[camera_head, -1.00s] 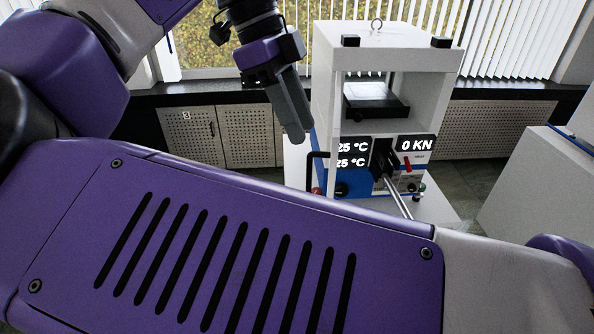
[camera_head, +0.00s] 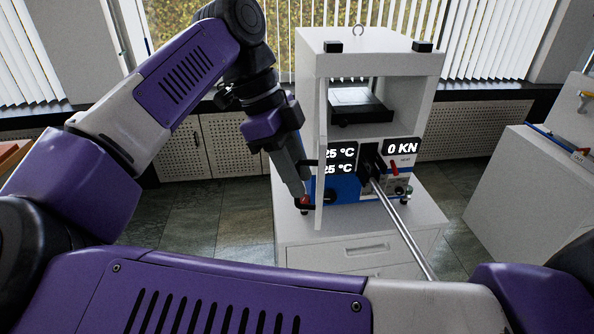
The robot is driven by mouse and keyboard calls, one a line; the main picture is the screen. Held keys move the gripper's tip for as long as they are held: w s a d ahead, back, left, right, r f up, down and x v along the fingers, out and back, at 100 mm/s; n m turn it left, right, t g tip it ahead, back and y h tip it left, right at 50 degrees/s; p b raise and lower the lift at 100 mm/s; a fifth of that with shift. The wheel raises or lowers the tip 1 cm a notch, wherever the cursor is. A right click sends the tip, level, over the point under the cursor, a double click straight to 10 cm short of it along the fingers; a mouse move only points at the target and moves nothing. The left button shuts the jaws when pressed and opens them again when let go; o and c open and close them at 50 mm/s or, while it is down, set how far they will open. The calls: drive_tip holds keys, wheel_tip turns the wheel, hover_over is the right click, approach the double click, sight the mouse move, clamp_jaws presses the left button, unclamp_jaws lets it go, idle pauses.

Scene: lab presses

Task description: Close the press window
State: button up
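The white press (camera_head: 375,62) stands on a white cabinet, with a dark plate inside its upper opening. Its window (camera_head: 321,205) is a thin clear pane at the press's left side, swung open toward me and seen almost edge-on. A black handle (camera_head: 308,162) sticks out from the left face of the pane. My gripper (camera_head: 301,190) points down just left of the window, beside the handle and low near a red knob. Whether it touches the handle or pane is unclear. Its fingers appear side-on, so their gap is hidden.
A long metal lever (camera_head: 402,228) juts from the press front toward me. The red knob (camera_head: 303,201) is at the press's lower left. The white cabinet (camera_head: 360,245) has a drawer. Another white unit (camera_head: 530,190) stands at right. Floor is clear at left.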

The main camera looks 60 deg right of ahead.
clamp_jaws()
idle(1.4)
